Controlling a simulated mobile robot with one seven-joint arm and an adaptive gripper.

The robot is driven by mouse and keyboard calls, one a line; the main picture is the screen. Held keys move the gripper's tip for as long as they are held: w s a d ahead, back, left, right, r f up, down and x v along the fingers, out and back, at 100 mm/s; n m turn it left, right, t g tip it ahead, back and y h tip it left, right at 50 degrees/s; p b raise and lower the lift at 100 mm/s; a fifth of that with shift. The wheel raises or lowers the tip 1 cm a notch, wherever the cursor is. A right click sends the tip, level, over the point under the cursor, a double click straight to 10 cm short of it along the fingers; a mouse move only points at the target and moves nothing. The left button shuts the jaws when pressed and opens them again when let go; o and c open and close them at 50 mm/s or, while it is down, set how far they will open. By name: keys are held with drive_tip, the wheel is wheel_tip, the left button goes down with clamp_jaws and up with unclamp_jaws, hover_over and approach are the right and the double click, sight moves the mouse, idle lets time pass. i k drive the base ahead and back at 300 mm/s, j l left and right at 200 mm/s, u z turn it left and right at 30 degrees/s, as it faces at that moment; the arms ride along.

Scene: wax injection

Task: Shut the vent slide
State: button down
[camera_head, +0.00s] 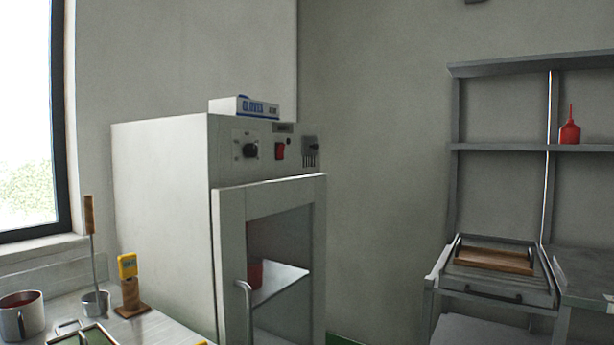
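The vent slide (310,151) appears to be the small dark slotted plate at the right end of the control panel on a pale grey cabinet (160,220). It has several dark vertical slots and a small knob-like part near its top. It is too small to tell how far the slots are uncovered. My gripper is not in view.
The panel also has a black knob (250,151) and a red switch (280,150). A blue-and-white box (244,107) lies on top. The windowed door (230,250) has a handle. A bench (160,330) is at left, shelving (500,147) at right.

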sight(310, 144)
drive_tip(key=i+l, duration=0.7)
drive_tip(key=l, duration=0.2)
drive_tip(key=i+l+u, duration=0.1)
drive_tip(key=i+l, duration=0.6)
drive_tip(key=l, duration=0.2)
drive_tip(key=i+l, duration=0.65)
drive_tip(key=l, duration=0.3)
drive_tip(key=i+u, duration=0.05)
